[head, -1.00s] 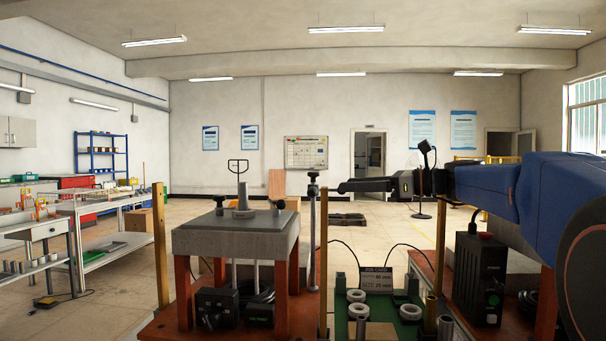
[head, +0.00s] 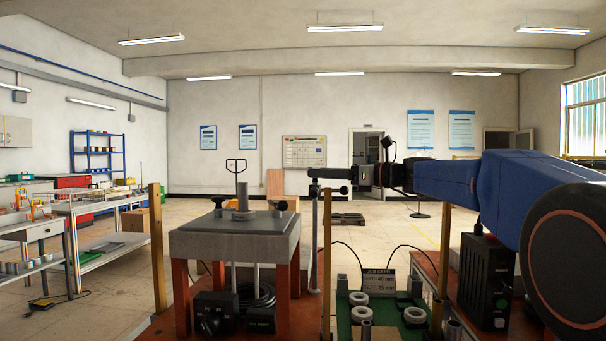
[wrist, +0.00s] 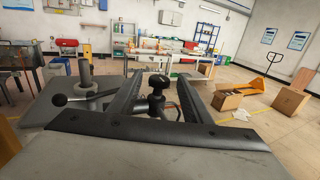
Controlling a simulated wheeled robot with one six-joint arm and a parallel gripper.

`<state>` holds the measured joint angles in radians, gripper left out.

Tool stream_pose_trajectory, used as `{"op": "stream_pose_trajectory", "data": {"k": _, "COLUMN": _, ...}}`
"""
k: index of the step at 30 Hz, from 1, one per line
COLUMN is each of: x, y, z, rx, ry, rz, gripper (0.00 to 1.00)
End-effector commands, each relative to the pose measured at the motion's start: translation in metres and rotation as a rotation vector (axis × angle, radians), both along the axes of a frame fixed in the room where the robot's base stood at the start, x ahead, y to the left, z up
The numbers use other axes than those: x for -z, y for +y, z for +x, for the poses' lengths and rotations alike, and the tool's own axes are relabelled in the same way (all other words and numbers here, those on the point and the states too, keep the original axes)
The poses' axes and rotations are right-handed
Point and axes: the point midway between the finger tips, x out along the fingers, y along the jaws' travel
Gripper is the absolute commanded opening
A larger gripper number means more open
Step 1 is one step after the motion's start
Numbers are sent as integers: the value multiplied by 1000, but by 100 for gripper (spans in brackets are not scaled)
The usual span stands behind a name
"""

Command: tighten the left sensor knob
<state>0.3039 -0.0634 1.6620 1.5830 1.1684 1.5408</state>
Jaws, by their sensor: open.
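A grey-topped stand (head: 235,241) holds an upright metal post (head: 242,197). A small black knob (head: 219,206) stands left of the post and another dark knob (head: 278,206) stands right of it. My gripper (head: 313,173) is to the right of and above the stand top, pointing left, empty. In the wrist view, the two dark fingers of my gripper (wrist: 160,76) are spread apart. A black lobed knob (wrist: 157,82) shows in the gap between them, not gripped. I cannot tell which of the two knobs it is. The post (wrist: 85,76) shows left of the fingers.
A ball-topped upright rod (head: 314,240) stands right of the stand, near my gripper. A green tray (head: 350,328) with metal rings, a job card (head: 378,280) and a black box (head: 487,285) are at the right. A ball-ended lever (wrist: 62,100) shows left in the wrist view.

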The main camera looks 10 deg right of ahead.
Motion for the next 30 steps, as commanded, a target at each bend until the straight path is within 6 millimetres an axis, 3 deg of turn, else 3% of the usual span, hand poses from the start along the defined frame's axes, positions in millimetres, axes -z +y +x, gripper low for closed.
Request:
{"op": "stream_pose_trajectory", "data": {"k": 12, "x": 0, "y": 45, "z": 38, "rx": -1, "ry": 0, "rz": 0, "gripper": 44}}
{"op": "stream_pose_trajectory", "data": {"k": 25, "x": 0, "y": 52, "z": 44, "rx": 0, "ry": 0, "rz": 0, "gripper": 44}}
{"op": "stream_pose_trajectory", "data": {"k": 26, "x": 0, "y": 52, "z": 44, "rx": 0, "ry": 0, "rz": 0, "gripper": 42}}
{"op": "stream_pose_trajectory", "data": {"k": 30, "x": 0, "y": 52, "z": 44, "rx": 0, "ry": 0, "rz": 0, "gripper": 8}}
